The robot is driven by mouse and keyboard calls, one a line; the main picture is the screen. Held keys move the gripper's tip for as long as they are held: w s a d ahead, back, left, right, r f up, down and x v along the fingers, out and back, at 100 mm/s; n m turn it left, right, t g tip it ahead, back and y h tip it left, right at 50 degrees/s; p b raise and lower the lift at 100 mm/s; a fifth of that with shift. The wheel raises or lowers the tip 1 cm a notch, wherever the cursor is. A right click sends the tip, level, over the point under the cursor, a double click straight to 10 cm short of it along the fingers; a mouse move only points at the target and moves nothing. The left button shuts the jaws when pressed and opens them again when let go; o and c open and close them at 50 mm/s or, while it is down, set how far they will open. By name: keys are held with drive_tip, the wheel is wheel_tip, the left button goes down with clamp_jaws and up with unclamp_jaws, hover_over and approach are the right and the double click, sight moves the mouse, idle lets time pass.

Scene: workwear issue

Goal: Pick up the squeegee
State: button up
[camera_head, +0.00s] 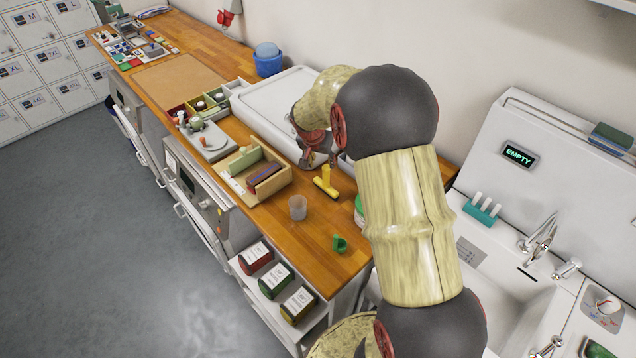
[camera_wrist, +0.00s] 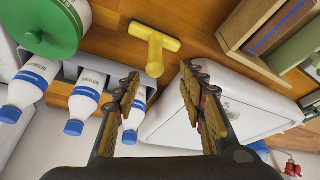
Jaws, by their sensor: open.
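The yellow squeegee (camera_head: 325,181) lies on the wooden counter (camera_head: 280,228), near the front corner of the white tray-like box. It also shows in the wrist view (camera_wrist: 155,46), with its crossbar at the top and its handle pointing down toward my jaws. My gripper (camera_wrist: 160,85) is open and empty, its two fingers spread apart. The handle end lies just beyond the gap between the fingertips, and nothing touches it that I can see. In the head view my gripper (camera_head: 318,158) is partly hidden by my own arm, just behind the squeegee.
Several white bottles (camera_wrist: 82,108) and a green round lid (camera_wrist: 42,28) stand left in the wrist view. The white box (camera_head: 270,100) lies close on the other side. A wooden divided box (camera_head: 256,172), a clear cup (camera_head: 298,207) and a green item (camera_head: 339,243) are nearby on the counter.

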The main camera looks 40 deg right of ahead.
sight(325, 168)
drive_tip(key=shift+s+d+x, duration=0.1)
drive_tip(key=shift+s+x, duration=0.05)
drive_tip(key=shift+x, duration=1.85)
drive_tip(key=shift+s+d+x, duration=0.1)
drive_tip(key=shift+s+x, duration=0.05)
drive_tip(key=shift+x, duration=1.85)
drive_tip(key=shift+s, duration=0.1)
drive_tip(key=shift+c, duration=1.2)
drive_tip(key=c, duration=0.7)
clamp_jaws()
